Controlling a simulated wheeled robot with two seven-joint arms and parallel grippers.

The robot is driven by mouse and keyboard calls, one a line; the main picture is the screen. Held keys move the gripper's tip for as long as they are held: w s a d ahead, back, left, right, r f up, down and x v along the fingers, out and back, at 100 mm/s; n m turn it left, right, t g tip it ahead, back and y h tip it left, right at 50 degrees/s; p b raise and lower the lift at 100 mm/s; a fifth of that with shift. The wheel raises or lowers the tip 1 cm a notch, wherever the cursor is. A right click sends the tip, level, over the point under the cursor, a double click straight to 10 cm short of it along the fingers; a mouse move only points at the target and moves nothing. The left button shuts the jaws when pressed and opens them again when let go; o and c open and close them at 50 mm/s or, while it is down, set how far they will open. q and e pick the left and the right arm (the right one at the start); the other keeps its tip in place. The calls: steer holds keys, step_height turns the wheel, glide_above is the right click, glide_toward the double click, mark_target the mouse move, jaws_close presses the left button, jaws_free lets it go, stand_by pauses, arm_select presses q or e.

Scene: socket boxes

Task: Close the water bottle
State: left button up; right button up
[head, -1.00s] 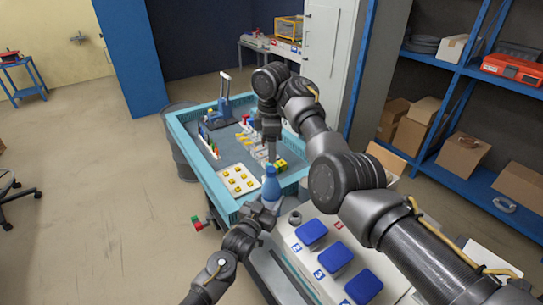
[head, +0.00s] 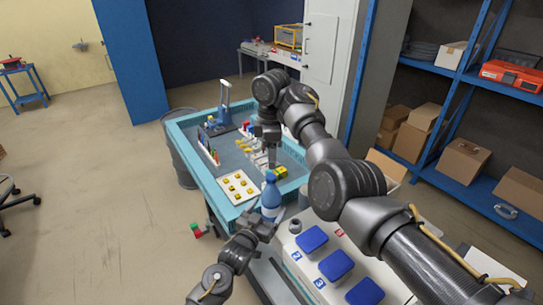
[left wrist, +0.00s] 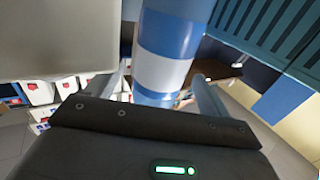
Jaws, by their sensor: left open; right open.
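The water bottle (head: 271,196) stands upright near the front corner of the blue-rimmed table, with a blue body and a paler band. In the left wrist view the bottle (left wrist: 163,72) is large, blue with a white band, and lies between my left fingers. My left gripper (head: 271,217) is open around the lower bottle; I cannot tell whether the fingers touch it. My right gripper (head: 272,163) is open and points down just above or behind the bottle's top. Whether a cap sits on the bottle is too small to tell.
The blue-rimmed table (head: 207,187) holds a white tray (head: 239,187) of yellow pieces and several small parts. A white unit with blue-lidded boxes (head: 312,240) stands at the right front, with a small grey round item (head: 295,226) on it. Open floor lies to the left.

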steer(key=shift+f+b, duration=0.75)
steer(key=shift+f, duration=0.05)
arm_select(q)
steer(key=v, duration=0.9)
steer(key=shift+s+a, duration=0.1)
steer(key=shift+s, duration=0.05)
